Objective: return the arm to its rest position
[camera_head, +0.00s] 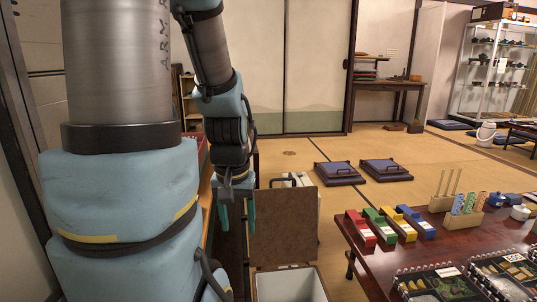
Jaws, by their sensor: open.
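My arm runs down the left side of the head view, with light-blue covers, dark bands and grey metal links. My gripper (236,222) hangs from its end and points down. Its light-blue fingers are apart, and I see nothing between them. The gripper shows just left of an upright brown panel (284,226), which stands behind an open white-walled box (290,286). I cannot tell how far the gripper is from the panel.
A dark red table (372,258) at the lower right bears colourful holders, wooden stands and lunch boxes (440,283). Two dark floor cushions (338,174) (385,170) lie on the tatami (430,165). A low shelf with red edging (204,190) runs along the left, behind my arm.

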